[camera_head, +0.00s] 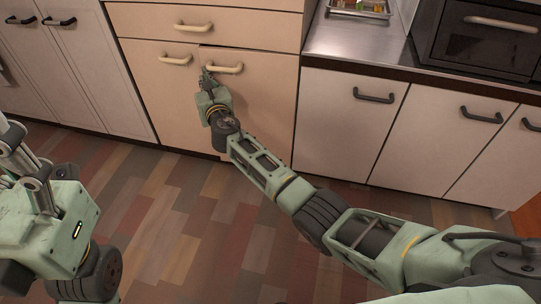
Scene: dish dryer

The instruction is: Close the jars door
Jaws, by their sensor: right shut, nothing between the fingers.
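The beige cabinet has two lower doors, a left door (160,100) and a right door (268,105), each with a cream handle. The right door's handle (224,68) is beside my right gripper. The right door seems to stand slightly proud of the left one, with a dark line along its top edge. No label tells which is the jars door. My right gripper (207,74) is shut and empty, at the upper left edge of the right door, just left of its handle. I cannot tell whether it touches the door.
A drawer (215,24) with a cream handle is above the doors. White cabinets with dark handles stand on both sides. A metal counter (345,42) holds a tray and a dark oven (485,38) at the upper right. The wooden floor (190,215) is clear.

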